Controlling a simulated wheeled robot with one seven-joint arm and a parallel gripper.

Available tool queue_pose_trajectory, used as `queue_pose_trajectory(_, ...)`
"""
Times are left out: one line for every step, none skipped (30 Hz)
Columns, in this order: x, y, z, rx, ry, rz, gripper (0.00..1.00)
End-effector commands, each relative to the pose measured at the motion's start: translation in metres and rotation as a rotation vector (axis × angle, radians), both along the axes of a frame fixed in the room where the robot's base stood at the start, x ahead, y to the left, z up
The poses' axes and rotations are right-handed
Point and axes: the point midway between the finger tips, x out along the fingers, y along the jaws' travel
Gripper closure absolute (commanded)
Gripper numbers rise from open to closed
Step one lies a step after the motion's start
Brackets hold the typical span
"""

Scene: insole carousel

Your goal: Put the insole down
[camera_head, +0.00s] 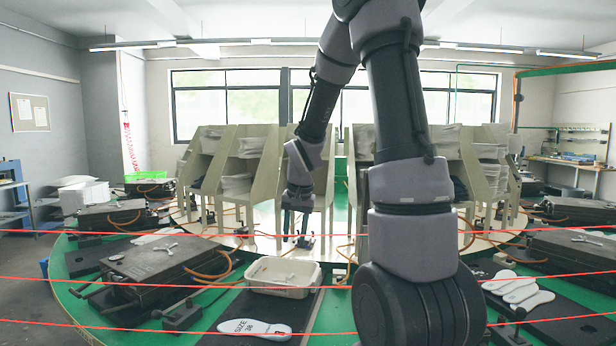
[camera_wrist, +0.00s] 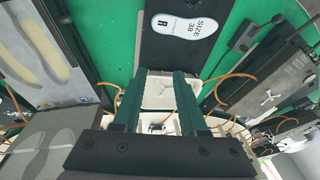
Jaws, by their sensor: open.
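A white insole (camera_head: 254,328) printed "SIZE 38" lies flat on a dark mat at the front of the green carousel in the head view. In the wrist view the insole (camera_wrist: 185,28) shows "SIZE 38 R" and lies beyond the fingertips, apart from them. My gripper (camera_head: 298,238) points down behind the cream basket in the head view. In the wrist view my gripper (camera_wrist: 159,88) has its two green fingers apart, with nothing held between them. The basket (camera_head: 284,273) stands on the same mat behind the insole and also shows between the fingers in the wrist view (camera_wrist: 157,90).
A dark mould box (camera_head: 150,262) with orange hoses stands left of the mat. Several white insoles (camera_head: 516,289) lie on another mat at right. Beige racks (camera_head: 250,165) stand behind my gripper. Red lines cross the front of the head view.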

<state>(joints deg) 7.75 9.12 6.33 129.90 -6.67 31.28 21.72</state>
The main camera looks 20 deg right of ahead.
Motion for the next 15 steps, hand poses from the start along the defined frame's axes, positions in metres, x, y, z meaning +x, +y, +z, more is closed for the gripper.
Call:
queue_pose_trajectory(-0.009,0.002,0.024,-0.004,-0.034,0.01,0.58)
queue_pose_trajectory(-0.015,0.004,0.036,-0.005,-0.047,0.014,0.58)
queue_pose_trajectory(-0.023,0.006,0.051,-0.006,-0.067,0.025,0.58)
queue_pose_trajectory(-0.03,0.008,0.061,-0.006,-0.08,0.032,0.58)
queue_pose_trajectory(-0.037,0.009,0.071,-0.006,-0.096,0.038,0.58)
queue_pose_trajectory(-0.046,0.011,0.085,-0.005,-0.115,0.046,0.58)
queue_pose_trajectory(-0.053,0.013,0.094,-0.002,-0.13,0.052,0.58)
queue_pose_trajectory(-0.061,0.015,0.103,-0.001,-0.144,0.06,0.58)
queue_pose_trajectory(-0.071,0.018,0.115,0.001,-0.165,0.069,0.58)
queue_pose_trajectory(-0.08,0.02,0.123,0.004,-0.18,0.078,0.58)
queue_pose_trajectory(-0.088,0.021,0.131,0.006,-0.194,0.085,0.58)
queue_pose_trajectory(-0.099,0.024,0.141,0.01,-0.215,0.096,0.58)
queue_pose_trajectory(-0.108,0.026,0.148,0.015,-0.232,0.103,0.58)
queue_pose_trajectory(-0.116,0.028,0.155,0.019,-0.246,0.112,0.58)
queue_pose_trajectory(-0.128,0.031,0.163,0.026,-0.266,0.122,0.58)
